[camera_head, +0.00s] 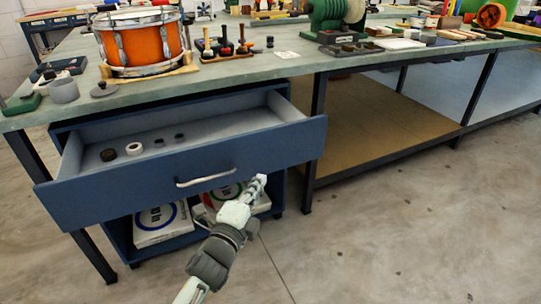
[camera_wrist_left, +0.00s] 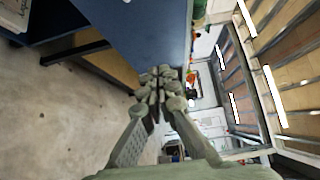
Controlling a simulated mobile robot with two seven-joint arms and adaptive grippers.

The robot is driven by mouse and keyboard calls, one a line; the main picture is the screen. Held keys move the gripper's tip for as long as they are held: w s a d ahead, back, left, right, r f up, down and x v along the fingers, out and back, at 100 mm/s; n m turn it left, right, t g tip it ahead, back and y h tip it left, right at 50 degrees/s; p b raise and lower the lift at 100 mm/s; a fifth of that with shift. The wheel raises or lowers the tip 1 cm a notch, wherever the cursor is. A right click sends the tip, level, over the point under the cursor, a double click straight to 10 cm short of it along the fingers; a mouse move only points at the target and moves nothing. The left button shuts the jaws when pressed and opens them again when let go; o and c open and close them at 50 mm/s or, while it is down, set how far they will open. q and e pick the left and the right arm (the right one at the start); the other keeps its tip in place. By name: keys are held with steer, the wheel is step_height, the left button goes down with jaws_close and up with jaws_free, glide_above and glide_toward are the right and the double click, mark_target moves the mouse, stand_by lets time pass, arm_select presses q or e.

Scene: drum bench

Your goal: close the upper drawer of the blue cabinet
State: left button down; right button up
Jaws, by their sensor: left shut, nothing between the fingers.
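The blue cabinet (camera_head: 279,198) stands under the bench at the left. Its upper drawer (camera_head: 120,190) is pulled far out, with a pale handle (camera_head: 205,178) on its blue front. Several small dark and white round pieces lie inside. My left gripper (camera_head: 260,181) is shut and empty, in front of the drawer front and right of the handle, near the front's lower edge. In the left wrist view its fingertips (camera_wrist_left: 157,80) overlap the edge of a blue panel (camera_wrist_left: 150,30), which looks like the drawer front; I cannot tell whether they touch. My right gripper is not in view.
White boxes (camera_head: 163,222) lie in the open space below the drawer. The bench top (camera_head: 240,72) carries an orange drum (camera_head: 140,42), a tool rack (camera_head: 226,48) and a green machine (camera_head: 330,14). A bench leg (camera_head: 316,140) stands right of the cabinet. The floor in front is clear.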

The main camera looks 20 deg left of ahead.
arm_select(q)
steer(key=w+a, duration=0.1)
steer(key=w, duration=0.2)
steer(key=w+a, duration=0.1)
steer(key=w, duration=0.2)
steer(key=w+a, duration=0.1)
steer(key=w, duration=0.3)
steer(key=shift+p, duration=0.4)
steer(key=shift+w+a, duration=0.25)
steer(key=shift+a, duration=0.1)
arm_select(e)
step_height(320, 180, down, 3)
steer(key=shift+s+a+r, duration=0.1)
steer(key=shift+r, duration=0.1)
arm_select(q)
steer(key=shift+w, duration=0.1)
